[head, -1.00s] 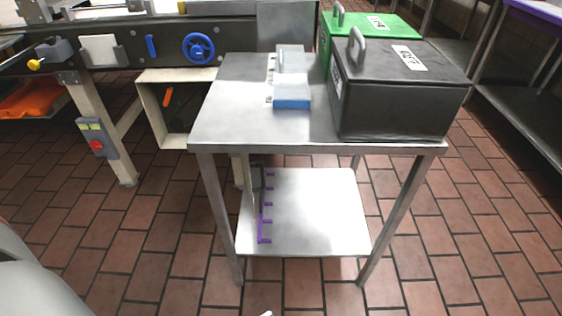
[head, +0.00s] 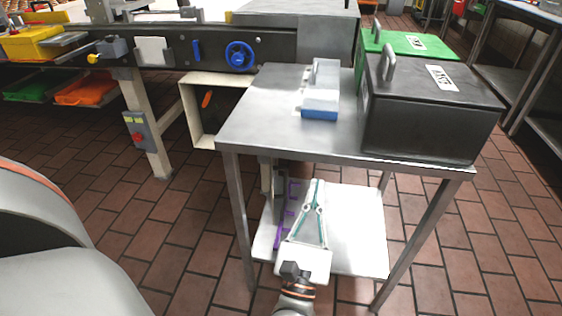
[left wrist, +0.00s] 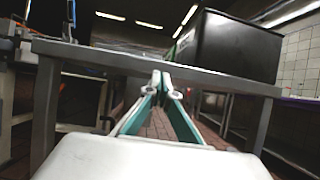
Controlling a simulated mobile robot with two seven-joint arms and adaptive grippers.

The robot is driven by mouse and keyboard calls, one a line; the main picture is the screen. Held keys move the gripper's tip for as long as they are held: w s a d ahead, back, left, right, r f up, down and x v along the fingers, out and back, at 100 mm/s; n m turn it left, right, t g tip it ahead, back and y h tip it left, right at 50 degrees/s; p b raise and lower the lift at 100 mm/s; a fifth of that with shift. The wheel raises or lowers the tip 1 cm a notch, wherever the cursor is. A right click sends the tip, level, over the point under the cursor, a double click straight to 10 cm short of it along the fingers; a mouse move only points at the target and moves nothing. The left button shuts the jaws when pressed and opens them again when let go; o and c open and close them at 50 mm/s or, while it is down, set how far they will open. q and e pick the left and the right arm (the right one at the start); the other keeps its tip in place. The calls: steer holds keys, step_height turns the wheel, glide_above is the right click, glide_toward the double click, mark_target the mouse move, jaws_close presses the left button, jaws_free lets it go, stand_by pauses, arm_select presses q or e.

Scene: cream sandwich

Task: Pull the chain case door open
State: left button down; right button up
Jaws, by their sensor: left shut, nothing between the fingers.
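The chain case is probably the cream square frame (head: 187,112) under the machine, left of the steel table. A small orange handle (head: 207,99) shows inside the frame. I cannot tell whether its door is open. My left gripper (head: 318,184) is in front of the table, over its lower shelf in the picture, well to the right of and apart from the frame. Its fingers meet at the tips and hold nothing. In the left wrist view, the fingertips (left wrist: 161,78) are together below the table edge, and I cannot make out the chain case. My right gripper is not in view.
The steel table (head: 262,110) stands close, bearing a black box (head: 425,120), a green box (head: 400,42) and a blue-and-white block (head: 320,105). A blue handwheel (head: 241,57) and a red-button control box (head: 138,131) are on the machine. Tiled floor (head: 190,220) left of the table is clear.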

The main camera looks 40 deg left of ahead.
arm_select(q)
steer(key=w+a+f+n+g+y, duration=0.2)
steer(key=w+a+f+n+g, duration=0.3)
steer(key=n, duration=0.7)
steer(key=w+a+f+n+g+y, duration=0.1)
steer(key=w+f+n+g+y, duration=0.1)
steer(key=n+g, duration=0.75)
steer(key=w+a+n+t, duration=0.1)
steer(key=a+n+t, duration=0.1)
steer(key=a, duration=0.9)
steer(key=shift+w+a+n+t, duration=0.25)
steer(key=shift+a+n+t, duration=0.1)
steer(key=shift+n, duration=0.1)
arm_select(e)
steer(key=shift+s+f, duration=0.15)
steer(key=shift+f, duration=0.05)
